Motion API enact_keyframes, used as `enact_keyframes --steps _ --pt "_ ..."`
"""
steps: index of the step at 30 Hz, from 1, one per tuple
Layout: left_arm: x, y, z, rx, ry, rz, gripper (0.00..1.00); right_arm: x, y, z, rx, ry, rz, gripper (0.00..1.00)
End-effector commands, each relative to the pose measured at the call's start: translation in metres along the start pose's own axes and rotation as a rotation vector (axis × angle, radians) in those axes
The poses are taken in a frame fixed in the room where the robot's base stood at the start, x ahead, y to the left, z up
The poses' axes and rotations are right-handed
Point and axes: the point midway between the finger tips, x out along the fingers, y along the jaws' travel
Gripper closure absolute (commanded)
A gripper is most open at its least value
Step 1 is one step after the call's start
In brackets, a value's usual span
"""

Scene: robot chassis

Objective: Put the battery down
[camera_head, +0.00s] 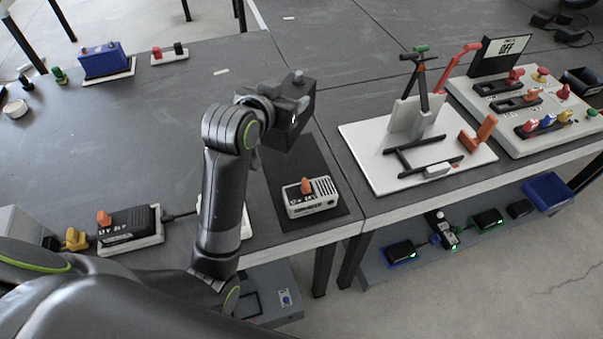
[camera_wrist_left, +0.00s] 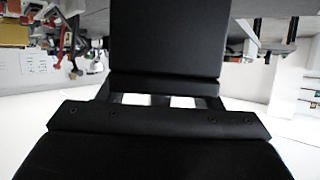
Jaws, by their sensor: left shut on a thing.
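My left gripper (camera_head: 268,98) is raised over the dark table and shut on a dark, box-shaped battery (camera_head: 297,112). The battery is tilted in the head view, above and behind the pale device. In the left wrist view the battery (camera_wrist_left: 168,38) is a large black block filling the upper middle, beyond the black gripper body. The fingertips and their contact with the battery are mostly hidden. The battery appears clear of the table, though its exact height cannot be told. My right gripper is not in view.
A pale device with an orange switch (camera_head: 311,196) sits on a dark mat (camera_head: 331,166). A white fixture board (camera_head: 366,160) and control panel (camera_head: 545,121) stand right. A blue box (camera_head: 103,61) stands back left; a black unit (camera_head: 128,224) sits front left. The middle back tabletop is clear.

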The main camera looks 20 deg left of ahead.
Motion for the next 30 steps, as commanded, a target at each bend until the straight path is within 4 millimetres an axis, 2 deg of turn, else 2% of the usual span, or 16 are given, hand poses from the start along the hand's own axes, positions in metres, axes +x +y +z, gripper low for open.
enact_keyframes --steps 3,9,14,21,30 --pt "0.016 0.003 0.014 0.005 0.014 0.029 1.00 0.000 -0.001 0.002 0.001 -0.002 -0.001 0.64" --pt "0.033 0.005 0.034 0.001 0.022 0.059 1.00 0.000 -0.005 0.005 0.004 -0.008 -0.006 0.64" --pt "0.041 0.006 0.049 -0.003 0.021 0.067 1.00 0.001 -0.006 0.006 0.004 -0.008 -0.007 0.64" --pt "0.055 0.007 0.082 -0.004 0.021 0.067 1.00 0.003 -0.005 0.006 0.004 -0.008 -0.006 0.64" --pt "0.063 0.008 0.102 -0.003 0.025 0.066 1.00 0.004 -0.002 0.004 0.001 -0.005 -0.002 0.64"
